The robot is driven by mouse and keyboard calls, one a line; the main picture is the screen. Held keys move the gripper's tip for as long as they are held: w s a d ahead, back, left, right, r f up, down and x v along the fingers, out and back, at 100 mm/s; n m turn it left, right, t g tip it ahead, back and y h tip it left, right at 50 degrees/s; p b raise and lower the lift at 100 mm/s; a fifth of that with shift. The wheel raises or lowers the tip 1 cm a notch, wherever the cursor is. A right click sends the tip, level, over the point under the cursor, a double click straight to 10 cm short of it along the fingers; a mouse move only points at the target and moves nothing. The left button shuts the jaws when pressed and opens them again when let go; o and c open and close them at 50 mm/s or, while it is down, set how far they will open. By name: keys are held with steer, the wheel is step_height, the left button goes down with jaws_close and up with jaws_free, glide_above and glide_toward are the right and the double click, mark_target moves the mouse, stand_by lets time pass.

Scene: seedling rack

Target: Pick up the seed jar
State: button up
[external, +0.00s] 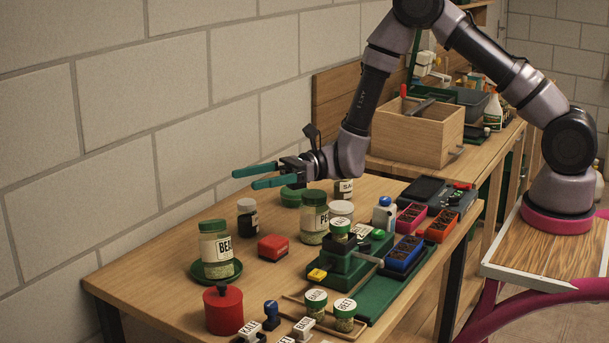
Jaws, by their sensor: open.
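Several jars with green lids stand on the wooden table, and I cannot tell which one is the seed jar. A large jar (215,252) with a label starting "BEA" stands upright on a green saucer (238,271) at the left. Another large jar (314,222), labelled "PE", stands near the middle, partly hidden by a white-lidded container (341,210). A smaller jar (341,229) stands on a green stepped block. Small jars (316,304) and (344,314) stand at the front. My gripper (243,179) is open and empty above the table's back edge, apart from all jars.
A red pot (222,310), a red box (273,247) and a dark bottle (248,217) stand around the jars. Coloured seedling trays (404,253) are at the right. A wooden crate (418,135) stands behind. A block wall borders the left.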

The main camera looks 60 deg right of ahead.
mark_target(216, 250)
steer(key=w+d+f+m+t+h, duration=0.1)
steer(key=w+f+m+t+h, duration=0.15)
steer(key=f, duration=0.35)
steer(key=w+f+m+t+h, duration=0.1)
steer(key=f+m+t, duration=0.1)
steer(key=f+m, duration=0.25)
steer(key=shift+n, duration=0.4)
steer(key=x, duration=0.7)
steer(key=f+x, duration=0.1)
steer(key=x, duration=0.2)
steer(key=shift+w, duration=0.3)
jaws_close()
